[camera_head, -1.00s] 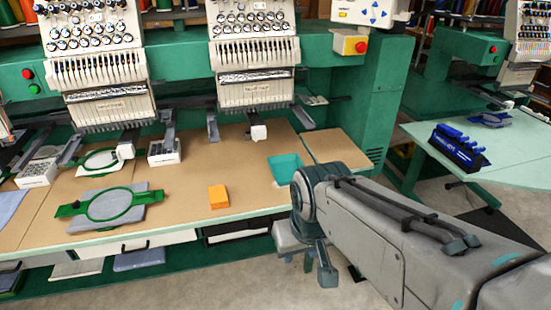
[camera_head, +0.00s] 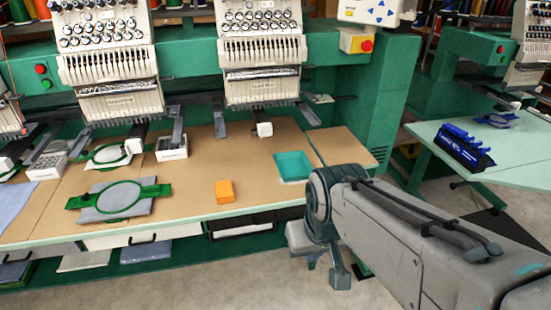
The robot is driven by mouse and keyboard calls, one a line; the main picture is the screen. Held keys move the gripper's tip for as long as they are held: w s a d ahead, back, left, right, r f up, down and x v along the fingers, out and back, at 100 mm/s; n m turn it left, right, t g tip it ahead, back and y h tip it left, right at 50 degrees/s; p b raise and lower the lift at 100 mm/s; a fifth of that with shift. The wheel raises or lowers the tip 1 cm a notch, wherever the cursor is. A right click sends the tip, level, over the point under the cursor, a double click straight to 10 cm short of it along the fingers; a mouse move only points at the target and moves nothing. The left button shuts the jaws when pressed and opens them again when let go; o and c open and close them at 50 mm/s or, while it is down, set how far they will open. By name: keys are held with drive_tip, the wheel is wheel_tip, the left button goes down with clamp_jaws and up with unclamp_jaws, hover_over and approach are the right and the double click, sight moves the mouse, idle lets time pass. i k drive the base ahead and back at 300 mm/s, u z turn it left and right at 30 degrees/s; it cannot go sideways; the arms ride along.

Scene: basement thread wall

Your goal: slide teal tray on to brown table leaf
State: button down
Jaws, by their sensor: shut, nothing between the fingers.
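The teal tray (camera_head: 293,178) is a shallow open box. It sits on the brown tabletop close to its right end, just left of a seam, and looks empty. The brown table leaf (camera_head: 345,147) is the small panel right of that seam, against the green machine column. It is bare where it shows; its front part is hidden behind my arm. My gripper (camera_head: 339,277) hangs low in front of the table edge, below and right of the tray and apart from it. It is shut and empty, partly hidden by my wrist.
An orange block (camera_head: 224,191) stands left of the tray. A green embroidery hoop (camera_head: 118,199) lies further left. A white-tipped machine arm (camera_head: 264,129) hangs behind the tray. A pale green table (camera_head: 510,160) with a blue rack (camera_head: 462,150) stands at right.

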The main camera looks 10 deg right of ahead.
sight(292, 166)
drive_tip(key=z, duration=0.5)
drive_tip(key=k, duration=1.2)
drive_tip(key=u, duration=0.1)
drive_tip(key=i, duration=0.5)
drive_tip(key=u, duration=0.85)
drive_tip(key=i, duration=0.85)
drive_tip(key=z, duration=0.65)
drive_tip(key=i, duration=0.9)
drive_tip(key=z, duration=0.85)
